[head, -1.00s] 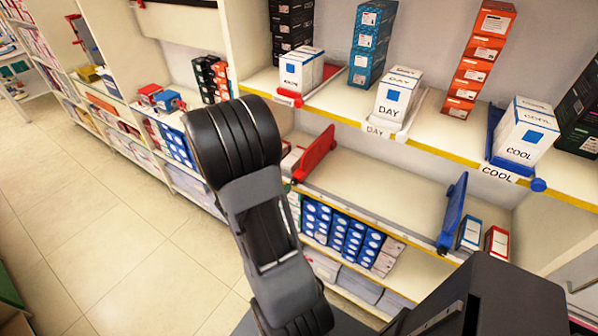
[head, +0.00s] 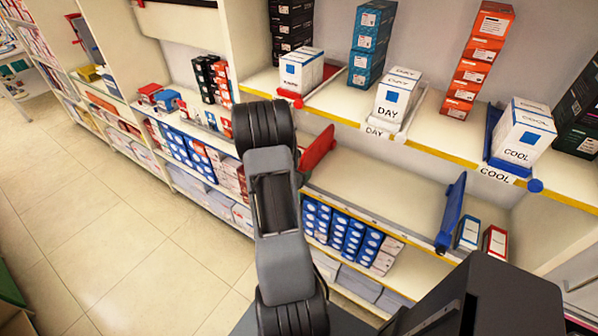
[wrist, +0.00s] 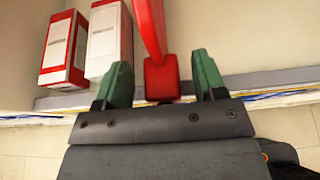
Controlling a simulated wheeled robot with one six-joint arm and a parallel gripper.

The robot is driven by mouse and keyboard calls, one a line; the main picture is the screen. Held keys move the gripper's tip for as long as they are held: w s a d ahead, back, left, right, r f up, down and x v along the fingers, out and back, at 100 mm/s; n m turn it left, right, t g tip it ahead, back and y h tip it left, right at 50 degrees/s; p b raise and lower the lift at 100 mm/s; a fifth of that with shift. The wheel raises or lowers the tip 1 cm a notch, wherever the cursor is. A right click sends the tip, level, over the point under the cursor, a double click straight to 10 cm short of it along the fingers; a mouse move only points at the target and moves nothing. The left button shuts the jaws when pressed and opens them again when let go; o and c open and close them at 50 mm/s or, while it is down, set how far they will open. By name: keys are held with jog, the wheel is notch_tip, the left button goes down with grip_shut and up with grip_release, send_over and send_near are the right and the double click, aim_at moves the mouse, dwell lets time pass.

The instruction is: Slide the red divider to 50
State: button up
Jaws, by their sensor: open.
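The red divider (head: 317,150) stands on the middle shelf at its left part, partly hidden behind my arm in the head view. In the wrist view the red divider (wrist: 149,28) runs down to a red block-shaped end (wrist: 161,77) at the shelf's front edge. My gripper (wrist: 161,78) is open, with one green finger on each side of that red end and a gap visible on both sides. In the head view my arm hides the gripper. I cannot read a 50 mark on the shelf edge.
Two red-and-white boxes (wrist: 110,38) stand left of the divider. A blue divider (head: 452,212) stands farther right on the same shelf, with bare shelf (head: 385,188) between. Boxes labelled DAY (head: 397,95) and COOL (head: 522,130) stand on the shelf above.

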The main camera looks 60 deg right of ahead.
jog(key=shift+d+f, duration=0.1)
jog(key=shift+d, duration=0.1)
jog(key=shift+c, duration=0.3)
grip_shut()
